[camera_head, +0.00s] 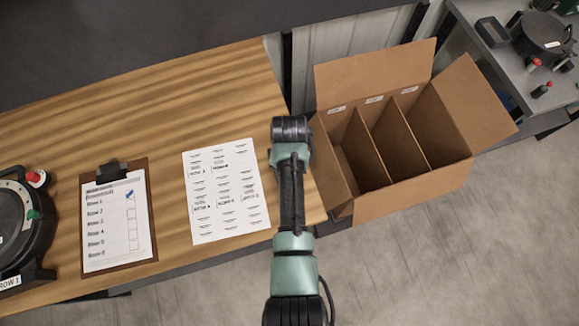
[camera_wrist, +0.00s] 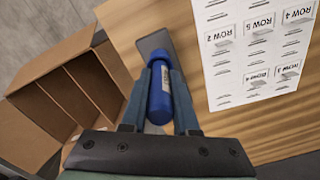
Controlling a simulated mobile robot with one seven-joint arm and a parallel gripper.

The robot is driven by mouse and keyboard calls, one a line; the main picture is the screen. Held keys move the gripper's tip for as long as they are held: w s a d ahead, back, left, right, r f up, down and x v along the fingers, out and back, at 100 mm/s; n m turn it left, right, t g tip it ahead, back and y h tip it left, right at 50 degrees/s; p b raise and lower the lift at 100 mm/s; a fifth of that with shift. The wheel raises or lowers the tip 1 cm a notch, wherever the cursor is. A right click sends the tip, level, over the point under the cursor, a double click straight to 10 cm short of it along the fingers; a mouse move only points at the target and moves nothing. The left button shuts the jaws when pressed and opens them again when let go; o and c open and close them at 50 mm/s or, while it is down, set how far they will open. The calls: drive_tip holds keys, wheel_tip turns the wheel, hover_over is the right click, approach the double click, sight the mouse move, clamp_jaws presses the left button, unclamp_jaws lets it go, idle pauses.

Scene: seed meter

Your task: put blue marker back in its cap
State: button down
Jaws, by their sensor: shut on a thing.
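My gripper (camera_wrist: 160,78) is shut on the blue marker (camera_wrist: 160,98), seen in the wrist view. No separate cap can be made out. In the head view my arm reaches over the table's right edge and hides the fingers and marker. A clipboard sheet (camera_head: 112,232) has a blue mark in its top box.
The wooden table (camera_head: 130,120) holds a labelled paper sheet (camera_head: 225,190) left of my arm. A black round device (camera_head: 20,232) stands at far left. An open cardboard box (camera_head: 415,205) with dividers stands right of the table. A grey bench (camera_head: 520,55) is at upper right.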

drive_tip(key=shift+f+b, duration=0.55)
drive_tip(key=shift+f, duration=0.15)
idle(0.6)
drive_tip(key=c, duration=0.6)
unclamp_jaws()
